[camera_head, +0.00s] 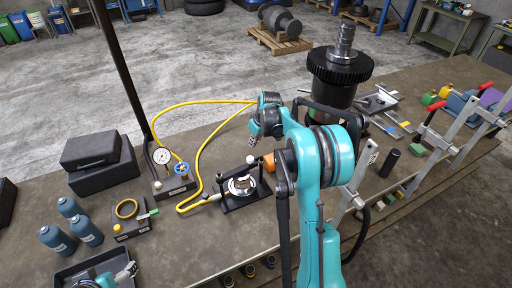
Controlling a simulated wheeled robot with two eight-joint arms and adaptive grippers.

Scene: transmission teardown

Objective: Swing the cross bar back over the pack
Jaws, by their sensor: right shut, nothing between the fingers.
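The clutch pack, a round shiny metal stack (240,185), sits in a small black fixture (262,194) on the bench. Dark bars and a post with a white knob (251,160) stand around the pack. I cannot clearly tell which dark bar is the cross bar or how far it lies over the pack. My right gripper (257,132) is above and behind the fixture, shut and empty, apart from it. A teal and dark part of my left arm (120,275) shows at the bottom left over a black tray; its fingers are not clear.
A yellow hose (199,150) loops beside the fixture to a gauge unit (162,157). A large dark geared shaft (338,75) stands behind my right arm. Blue-grey bottles (58,240), a black case (100,165) and a black tray (75,270) are left. Clamps (430,150) are right.

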